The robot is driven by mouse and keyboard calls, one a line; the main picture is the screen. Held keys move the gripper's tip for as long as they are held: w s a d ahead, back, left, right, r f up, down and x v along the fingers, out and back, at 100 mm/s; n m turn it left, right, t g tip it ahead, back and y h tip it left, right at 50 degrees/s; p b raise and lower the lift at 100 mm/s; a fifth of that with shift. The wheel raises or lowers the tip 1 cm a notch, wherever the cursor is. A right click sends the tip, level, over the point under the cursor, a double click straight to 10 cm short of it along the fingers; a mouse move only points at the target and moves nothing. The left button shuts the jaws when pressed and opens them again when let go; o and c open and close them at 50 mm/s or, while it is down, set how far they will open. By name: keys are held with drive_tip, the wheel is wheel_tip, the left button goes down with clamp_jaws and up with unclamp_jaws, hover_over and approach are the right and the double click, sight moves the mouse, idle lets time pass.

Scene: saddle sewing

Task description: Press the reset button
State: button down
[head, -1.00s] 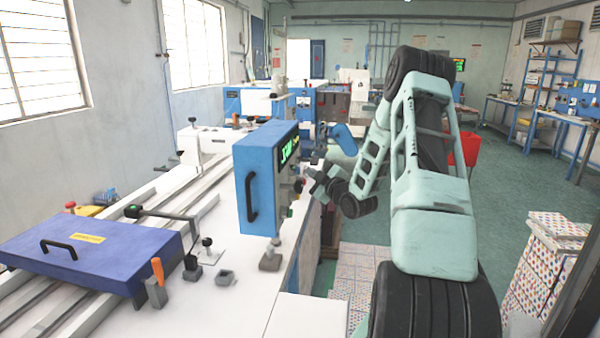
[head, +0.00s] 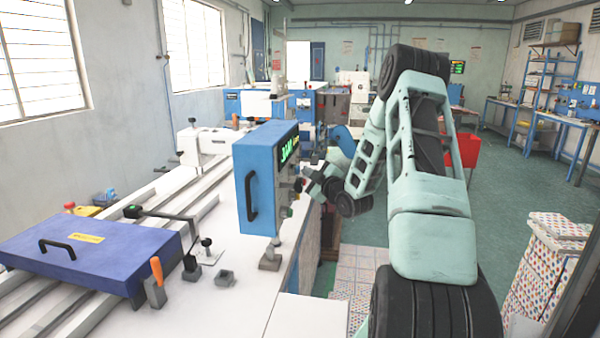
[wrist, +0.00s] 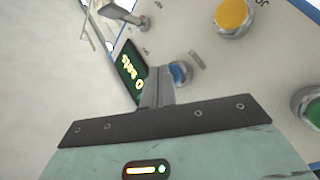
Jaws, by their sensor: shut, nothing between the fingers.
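The blue control box (head: 258,185) stands on the white machine bed, its button face turned to the right in the head view. In the wrist view its pale panel (wrist: 270,55) carries a blue button (wrist: 180,73), a yellow button (wrist: 231,14), a green button (wrist: 312,108) and a green-lit display (wrist: 130,72). A small label beside the blue button is too blurred to read for certain. My gripper (wrist: 160,78) is shut and empty, its fingertips right beside the blue button and partly covering it. I cannot tell whether they touch. My gripper (head: 311,177) also shows beside the box face in the head view.
A metal switch lever (wrist: 122,12) sticks out near the display. A stack of patterned boxes (head: 548,270) stands at right.

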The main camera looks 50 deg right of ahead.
drive_tip(key=shift+w+a, duration=0.15)
drive_tip(key=shift+w, duration=0.1)
idle(0.6)
drive_tip(key=shift+s+d+b, duration=0.4)
drive_tip(key=shift+s+b, duration=0.1)
drive_tip(key=shift+s, duration=0.3)
drive_tip(key=shift+s+d+b, duration=0.2)
drive_tip(key=shift+s+d, duration=0.2)
drive_tip(key=shift+s, duration=0.35)
drive_tip(key=shift+s+d+b, duration=0.25)
drive_tip(key=shift+s+d, duration=0.1)
drive_tip(key=shift+s, duration=0.4)
drive_tip(key=shift+s+d+b, duration=0.2)
drive_tip(key=shift+s+d, duration=0.2)
drive_tip(key=shift+s, duration=0.35)
